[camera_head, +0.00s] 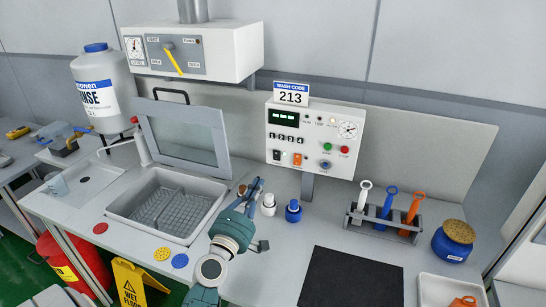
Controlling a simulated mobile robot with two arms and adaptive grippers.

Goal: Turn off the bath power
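The control panel (312,140) is a white box behind the bench, under a "WASH CODE 213" sign (291,94). It has a lit green display (284,115), a row of small number wheels, a dial, green and red buttons, and a blue knob (325,165). A black switch (277,155) and an orange switch (298,158) sit along its lower edge; their labels are too small to read. The wash bath (168,205) is a grey basin with its lid (187,135) raised. My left gripper (256,185) is below and left of the panel, apart from it. Its finger gap is unclear.
Small bottles with a white cap (268,203) and a blue cap (293,210) stand close right of my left gripper. A tool rack (383,222), a blue jar (453,241) and a dark mat (352,280) are right. A hood (192,50) hangs above the bath.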

